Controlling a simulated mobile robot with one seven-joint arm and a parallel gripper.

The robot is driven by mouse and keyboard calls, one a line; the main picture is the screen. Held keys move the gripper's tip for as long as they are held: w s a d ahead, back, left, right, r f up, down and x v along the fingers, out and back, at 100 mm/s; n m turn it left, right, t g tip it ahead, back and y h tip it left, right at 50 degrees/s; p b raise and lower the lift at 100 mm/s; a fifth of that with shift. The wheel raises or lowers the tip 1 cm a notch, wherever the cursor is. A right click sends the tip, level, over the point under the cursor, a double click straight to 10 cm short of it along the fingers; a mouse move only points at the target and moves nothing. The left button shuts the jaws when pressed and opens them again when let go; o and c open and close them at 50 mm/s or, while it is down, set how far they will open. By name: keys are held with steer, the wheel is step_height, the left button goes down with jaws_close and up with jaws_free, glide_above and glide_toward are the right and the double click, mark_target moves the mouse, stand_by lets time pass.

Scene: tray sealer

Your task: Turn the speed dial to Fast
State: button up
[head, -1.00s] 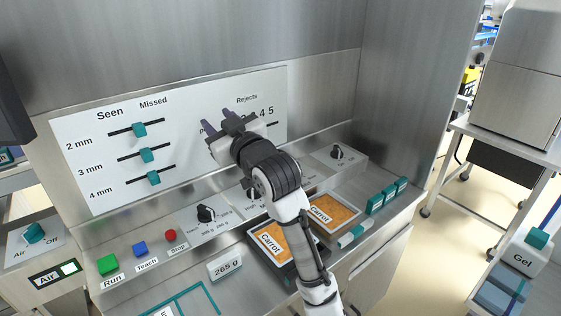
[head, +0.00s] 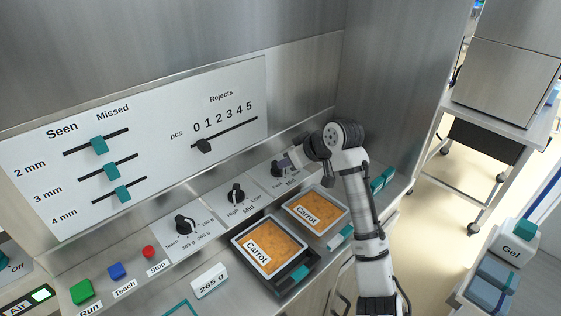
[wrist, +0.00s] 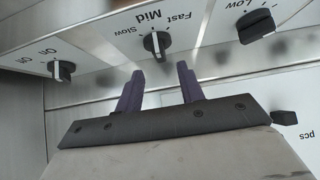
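The speed dial (head: 279,168) is a black knob on the sloped panel, marked Fast, Mid and Slow. In the wrist view, which is upside down, the dial (wrist: 157,43) has its white mark towards Mid. My gripper (wrist: 162,76) is open and empty, its two dark purple fingers pointing at the dial from a short distance, one on each side of its line. In the head view my gripper (head: 290,160) is beside the dial, partly hiding its label.
A High/Mid/Low knob (head: 236,194) is left of the speed dial, and an On/Off knob (wrist: 61,71) is on its other side. Carrot trays (head: 294,242) sit below the panel. The board with sliders (head: 232,141) rises behind.

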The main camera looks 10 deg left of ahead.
steer(key=x, duration=0.6)
steer(key=shift+p, duration=0.3)
steer(key=shift+c, duration=0.5)
jaws_close()
